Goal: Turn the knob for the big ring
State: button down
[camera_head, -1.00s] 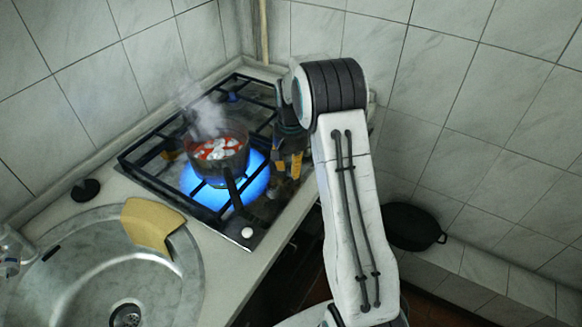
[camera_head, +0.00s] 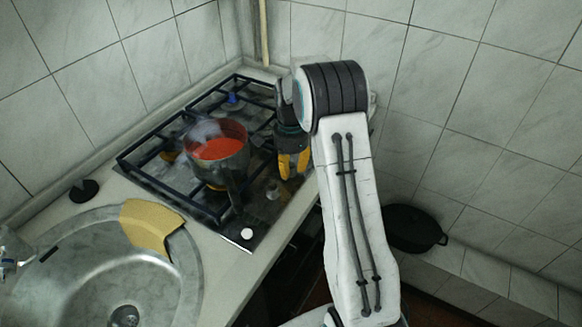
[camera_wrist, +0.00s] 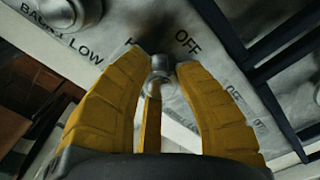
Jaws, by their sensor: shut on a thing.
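My gripper (camera_head: 291,170) points down over the right edge of the gas hob (camera_head: 160,187). The letters OFF show on the plate beside this knob. The pot (camera_head: 222,172) with smooth red contents stands on the front ring, and a little steam rises from it. I cannot tell from the pictures whether the held knob is the one for the big ring.
Another knob (camera_wrist: 62,10) sits near the lettering BACK LOW in the wrist view. A pale knob (camera_head: 247,234) is at the hob's front corner. A steel sink (camera_head: 85,285) with a yellow cloth (camera_head: 150,226) lies at the left. A black pan (camera_head: 412,228) is low at the right.

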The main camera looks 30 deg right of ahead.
jog(key=shift+m, duration=1.3)
jog(key=c, duration=0.8)
grip_release()
notch_tip(320, 180, up, 12)
dwell(0.3)
